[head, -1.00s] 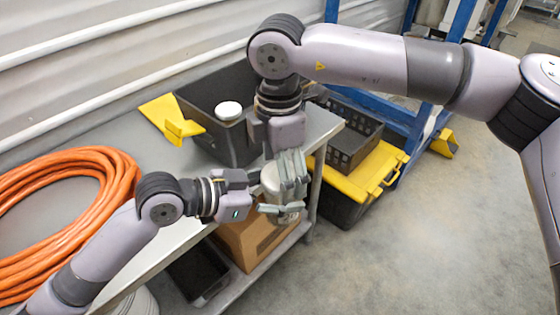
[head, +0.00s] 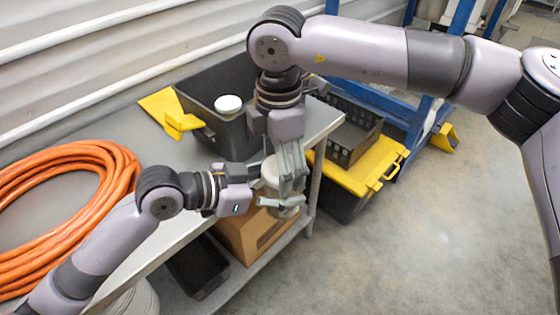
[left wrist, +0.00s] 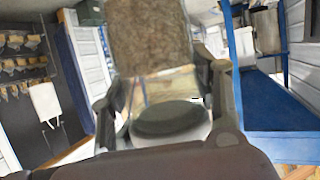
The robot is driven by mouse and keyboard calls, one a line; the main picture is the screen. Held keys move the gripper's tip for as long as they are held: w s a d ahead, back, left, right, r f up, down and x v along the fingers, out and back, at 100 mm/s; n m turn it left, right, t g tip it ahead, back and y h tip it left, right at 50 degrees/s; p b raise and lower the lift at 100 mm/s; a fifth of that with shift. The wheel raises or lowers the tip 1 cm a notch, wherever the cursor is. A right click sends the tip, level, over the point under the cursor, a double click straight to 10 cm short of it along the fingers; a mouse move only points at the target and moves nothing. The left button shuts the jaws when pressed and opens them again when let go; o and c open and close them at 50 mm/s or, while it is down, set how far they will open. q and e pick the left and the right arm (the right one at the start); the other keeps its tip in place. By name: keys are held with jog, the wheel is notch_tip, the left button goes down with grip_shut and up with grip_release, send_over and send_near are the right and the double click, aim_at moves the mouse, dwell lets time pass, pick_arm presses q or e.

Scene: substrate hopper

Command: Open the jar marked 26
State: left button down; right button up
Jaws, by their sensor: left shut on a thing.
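A pale jar (head: 271,172) is held upright in the air beyond the bench's right end, in the head view. Its number cannot be read. My left gripper (head: 268,203) is shut on it from the left. In the left wrist view the jar (left wrist: 168,85) stands between the left fingers, with brown grainy matter in one part and a dark oval band in another. My right gripper (head: 290,165) points down at the jar from above, its fingers overlapping the jar's right side. Whether they grip it cannot be told.
A dark bin (head: 225,137) with a white-lidded container (head: 228,104) stands on the grey bench (head: 130,245). An orange hose coil (head: 125,180) lies at left. Below are a cardboard box (head: 250,240) and a black tray. A yellow-lidded crate (head: 360,180) stands right; open floor lies beyond.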

jog(key=shift+o, duration=1.3)
jog(key=shift+r, duration=0.1)
notch_tip(320, 180, up, 4)
jog(key=shift+r, duration=0.2)
jog(key=shift+c, duration=0.4)
notch_tip(320, 180, up, 3)
jog(key=shift+d+f, duration=0.1)
jog(key=shift+d, duration=0.05)
jog(key=shift+s+d+f, duration=0.1)
jog(key=shift+s+f, duration=0.05)
jog(key=shift+f, duration=3.7)
jog(key=shift+c, duration=0.2)
jog(key=c, duration=1.1)
jog(key=o, duration=1.2)
